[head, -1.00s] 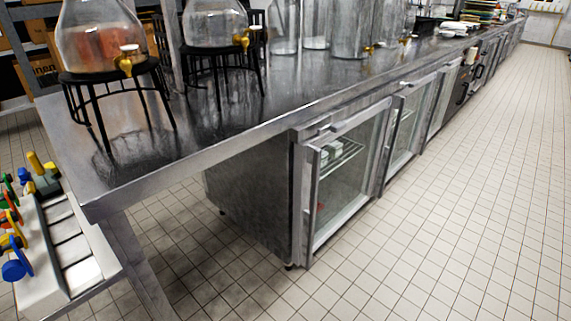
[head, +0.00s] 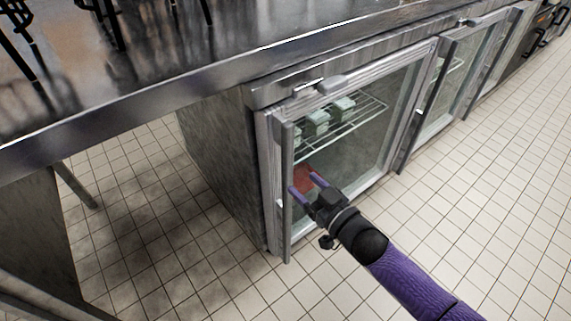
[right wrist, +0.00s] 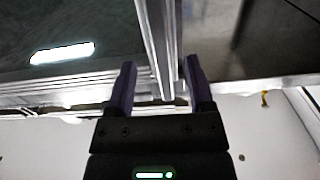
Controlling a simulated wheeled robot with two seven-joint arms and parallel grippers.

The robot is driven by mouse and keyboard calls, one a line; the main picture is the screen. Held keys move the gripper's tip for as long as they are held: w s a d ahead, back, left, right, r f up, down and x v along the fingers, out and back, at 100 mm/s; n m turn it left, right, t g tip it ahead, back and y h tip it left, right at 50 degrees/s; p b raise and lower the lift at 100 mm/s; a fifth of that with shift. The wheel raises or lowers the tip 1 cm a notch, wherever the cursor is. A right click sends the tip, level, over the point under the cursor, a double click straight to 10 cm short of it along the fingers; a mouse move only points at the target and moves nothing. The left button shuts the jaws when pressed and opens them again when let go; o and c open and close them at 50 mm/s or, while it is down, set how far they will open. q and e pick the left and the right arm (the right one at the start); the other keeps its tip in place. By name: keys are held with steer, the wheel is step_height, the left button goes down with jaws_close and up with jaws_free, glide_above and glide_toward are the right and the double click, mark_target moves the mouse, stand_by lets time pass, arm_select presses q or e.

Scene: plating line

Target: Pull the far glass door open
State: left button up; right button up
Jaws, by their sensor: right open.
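The nearest glass door (head: 350,155) of the steel under-counter fridge looks shut, with an upright bar handle (head: 287,235) along its left edge. A second glass door (head: 440,100) stands farther right and also looks shut. I cannot tell which one the task calls far. My right gripper (head: 304,183) is open in front of the nearest door, close to its handle. In the right wrist view, an upright metal bar (right wrist: 157,45) runs down between the two open purple fingers (right wrist: 160,82); contact is unclear. My left gripper is out of view.
The steel counter (head: 200,85) overhangs the fridge. Inside are a wire shelf (head: 345,125) with pale boxes (head: 318,122) and a red thing (head: 303,178) below. Black stands are on the counter at upper left. The tiled floor (head: 480,200) to the right is clear.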

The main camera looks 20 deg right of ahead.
mark_target(290, 173)
steer(key=x, duration=0.1)
steer(key=b+x, duration=0.1)
steer(key=x, duration=0.1)
steer(key=b+x, duration=0.1)
steer(key=x, duration=0.1)
steer(key=shift+w+a+f, duration=0.1)
steer(key=shift+w+f, duration=0.15)
steer(key=shift+f, duration=0.15)
steer(key=shift+w+a+r+b, duration=0.1)
steer(key=shift+w+a+b, duration=0.05)
steer(key=shift+w+b, duration=0.2)
steer(key=shift+w+r, duration=0.15)
steer(key=shift+w, duration=0.1)
steer(key=c, duration=0.7)
jaws_close()
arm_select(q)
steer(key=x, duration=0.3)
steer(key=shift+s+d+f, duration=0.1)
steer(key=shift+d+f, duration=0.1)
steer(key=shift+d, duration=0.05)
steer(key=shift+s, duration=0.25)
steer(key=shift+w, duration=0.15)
